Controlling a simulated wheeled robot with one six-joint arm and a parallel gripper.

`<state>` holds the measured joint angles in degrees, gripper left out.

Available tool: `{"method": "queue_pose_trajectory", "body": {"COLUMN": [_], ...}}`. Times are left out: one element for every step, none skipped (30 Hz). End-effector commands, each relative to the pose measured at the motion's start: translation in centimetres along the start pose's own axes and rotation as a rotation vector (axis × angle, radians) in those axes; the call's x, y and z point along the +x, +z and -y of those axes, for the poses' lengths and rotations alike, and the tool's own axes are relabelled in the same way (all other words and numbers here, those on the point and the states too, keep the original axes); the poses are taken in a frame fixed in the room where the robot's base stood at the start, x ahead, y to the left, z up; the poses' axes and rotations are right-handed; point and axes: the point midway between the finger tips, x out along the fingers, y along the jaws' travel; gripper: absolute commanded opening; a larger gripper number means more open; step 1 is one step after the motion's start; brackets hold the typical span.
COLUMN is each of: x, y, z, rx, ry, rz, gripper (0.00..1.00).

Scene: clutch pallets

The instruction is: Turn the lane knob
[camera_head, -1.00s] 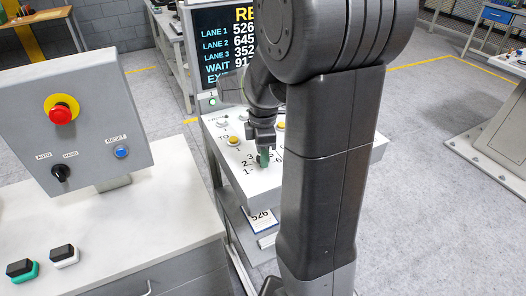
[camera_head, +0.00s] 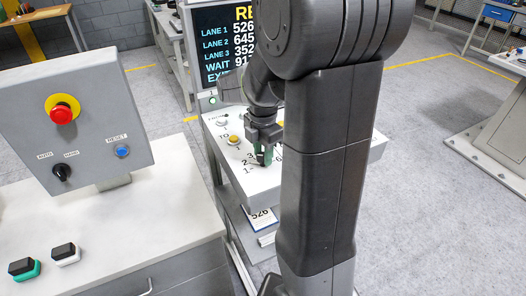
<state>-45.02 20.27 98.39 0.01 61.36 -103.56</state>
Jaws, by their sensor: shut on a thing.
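The lane knob is a small dark knob (camera_head: 262,159) on the sloped white panel (camera_head: 238,181), with numbers printed round it; 1, 2 and 3 show on its left side. My gripper (camera_head: 264,153) is over it, pointing down, with its greenish fingers shut on the knob. The fingers hide most of the knob, so its pointer cannot be read. My arm covers the right part of the panel.
A yellow button (camera_head: 234,140) sits on the panel left of my gripper. A dark display (camera_head: 222,45) stands behind, listing lanes. At left, a grey control box (camera_head: 95,110) with a red emergency button (camera_head: 61,110) stands on a white bench (camera_head: 130,225).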

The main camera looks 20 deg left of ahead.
Motion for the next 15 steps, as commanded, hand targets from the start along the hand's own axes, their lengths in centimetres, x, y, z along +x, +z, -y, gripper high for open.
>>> {"method": "queue_pose_trajectory", "body": {"x": [-0.15, -0.15, -0.15, -0.15, -0.15, -0.15, -0.15, -0.15, -0.15, -0.14, -0.13, -0.11, -0.1, -0.09, -0.08], "y": [0.03, 0.03, 0.03, 0.03, 0.03, 0.03, 0.03, 0.03, 0.03, 0.03, 0.02, 0.02, 0.02, 0.02, 0.01], "z": [-0.12, -0.12, -0.12, -0.12, -0.12, -0.12, -0.12, -0.12, -0.12, -0.12, -0.11, -0.09, -0.08, -0.07, -0.06], "rx": [-0.001, -0.001, 0.0, 0.0, 0.0, 0.0, 0.0, 0.0, 0.0, 0.0, 0.0, 0.0, 0.0, 0.001, 0.001], "ry": [0.004, 0.004, 0.004, 0.004, 0.004, 0.004, 0.004, 0.004, 0.004, 0.004, 0.004, 0.003, 0.003, 0.003, 0.002], "rz": [0.001, 0.001, 0.001, 0.001, 0.001, 0.001, 0.001, 0.001, 0.001, 0.001, 0.001, 0.001, 0.001, 0.001, 0.001], "gripper": [0.11, 0.11, 0.11, 0.11, 0.11, 0.11, 0.11, 0.11, 0.42, 0.48, 0.54, 0.56, 0.56, 0.56, 0.56]}}
